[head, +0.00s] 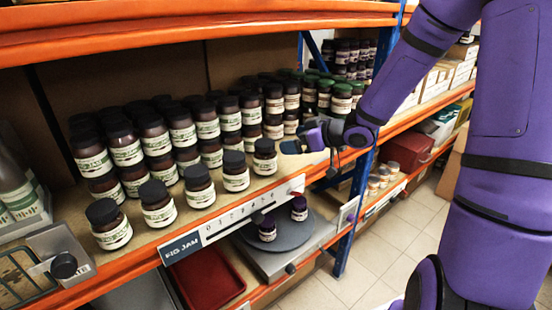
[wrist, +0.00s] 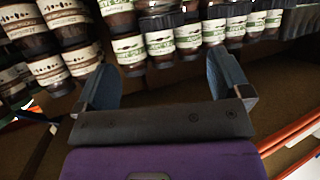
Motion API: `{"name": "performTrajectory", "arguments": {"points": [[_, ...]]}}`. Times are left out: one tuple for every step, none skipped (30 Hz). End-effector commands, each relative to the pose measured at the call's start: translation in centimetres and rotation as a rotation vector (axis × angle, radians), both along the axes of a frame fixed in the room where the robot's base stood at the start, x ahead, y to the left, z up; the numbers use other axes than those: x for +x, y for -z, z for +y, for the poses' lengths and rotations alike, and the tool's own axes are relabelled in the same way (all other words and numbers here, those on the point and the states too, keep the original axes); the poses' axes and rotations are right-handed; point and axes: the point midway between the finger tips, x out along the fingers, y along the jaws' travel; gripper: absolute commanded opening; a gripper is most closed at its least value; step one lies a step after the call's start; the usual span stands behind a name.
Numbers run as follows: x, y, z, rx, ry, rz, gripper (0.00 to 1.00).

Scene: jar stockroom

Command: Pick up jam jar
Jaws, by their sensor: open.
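Many jam jars with dark lids and cream labels stand on the shelf in the head view. A front row of single jars runs along the shelf edge, from the nearest jar (head: 108,225) to the farthest jar (head: 265,157). Stacked jars (head: 125,150) fill the space behind. My gripper (head: 298,140) is open and empty, over the shelf edge to the right of the farthest front jar. In the wrist view, my open gripper (wrist: 166,82) faces a row of jars (wrist: 160,42) with green-lettered labels, beyond its fingers. Other jars (wrist: 55,68) are at the left.
An orange shelf edge (head: 140,258) carries a FIG JAM sign (head: 182,245). Below, two small jars (head: 267,229) (head: 299,208) stand on a grey disc (head: 282,240), with a red tray (head: 208,275) beside it. A blue post (head: 352,215) stands at the right. Tiled floor (head: 375,265) lies clear.

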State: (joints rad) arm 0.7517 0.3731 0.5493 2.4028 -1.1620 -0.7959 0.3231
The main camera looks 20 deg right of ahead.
Motion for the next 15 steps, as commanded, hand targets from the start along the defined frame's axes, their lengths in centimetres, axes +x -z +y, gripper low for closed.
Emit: {"name": "performTrajectory", "arguments": {"points": [[0.0,0.0,0.5,0.003,-0.017,-0.006,0.96],[0.2,0.1,0.8,0.005,-0.023,-0.009,0.96],[0.5,0.2,1.2,0.005,-0.027,-0.012,0.96],[0.8,0.3,1.4,0.006,-0.026,-0.012,0.96],[1.1,0.6,1.7,0.006,-0.026,-0.011,0.96],[1.5,0.8,2.1,0.006,-0.025,-0.009,0.96],[1.9,1.0,2.4,0.005,-0.025,-0.009,0.96],[2.2,1.2,2.6,0.005,-0.024,-0.009,0.96],[2.6,1.4,2.9,0.006,-0.022,-0.009,0.96],[2.8,1.5,3.1,0.005,-0.023,-0.01,0.96],[3.1,1.6,3.3,0.005,-0.023,-0.011,0.96],[3.3,1.8,3.5,0.005,-0.02,-0.009,0.96],[3.5,1.9,3.6,0.005,-0.02,-0.009,0.96],[3.6,1.9,3.7,0.004,-0.02,-0.009,0.96],[3.7,2.0,3.8,0.003,-0.02,-0.009,0.96]]}}
